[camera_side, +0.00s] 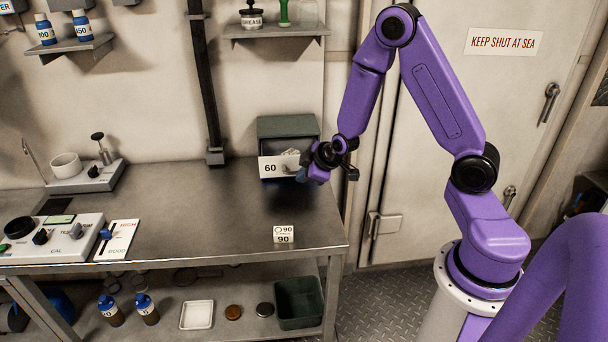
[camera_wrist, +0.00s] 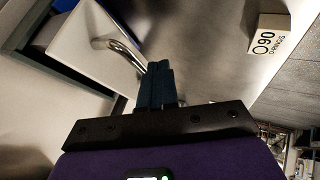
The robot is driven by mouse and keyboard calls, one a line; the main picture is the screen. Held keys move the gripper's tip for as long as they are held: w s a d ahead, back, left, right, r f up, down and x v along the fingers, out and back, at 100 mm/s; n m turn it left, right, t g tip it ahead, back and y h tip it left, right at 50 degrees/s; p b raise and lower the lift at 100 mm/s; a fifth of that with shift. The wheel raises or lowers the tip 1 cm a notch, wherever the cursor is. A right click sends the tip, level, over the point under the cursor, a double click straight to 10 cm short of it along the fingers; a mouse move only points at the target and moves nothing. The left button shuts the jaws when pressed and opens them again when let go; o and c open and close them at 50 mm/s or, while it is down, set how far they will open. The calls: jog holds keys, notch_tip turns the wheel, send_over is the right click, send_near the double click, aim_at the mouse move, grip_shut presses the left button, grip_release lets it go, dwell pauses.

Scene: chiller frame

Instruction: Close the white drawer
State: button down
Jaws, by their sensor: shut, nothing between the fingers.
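The white drawer (camera_side: 272,167) has a front labelled 60 and sits in a dark green cabinet (camera_side: 287,127) at the back of the steel bench. It stands partly out, with its inside showing in the wrist view, where the white front (camera_wrist: 88,45) is at the upper left. A curved metal handle (camera_wrist: 122,52) is on the front. My gripper (camera_side: 302,174) is at the right part of the drawer front. In the wrist view, its fingers (camera_wrist: 158,85) are together with nothing between them, close to the handle's end. I cannot tell whether they touch it.
A small white box marked 90 (camera_side: 284,234) stands near the bench's front edge, and it shows at the upper right of the wrist view (camera_wrist: 269,34). The steel bench (camera_side: 190,205) is clear around the drawer. Instruments (camera_side: 50,238) stand at the left.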

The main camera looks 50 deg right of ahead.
aim_at(291, 157)
jog(key=shift+w+d, duration=0.1)
jog(key=shift+d, duration=0.05)
jog(key=w+d, duration=0.7)
jog(key=shift+w+d, duration=0.35)
jog(key=shift+d, duration=0.05)
dwell(0.3)
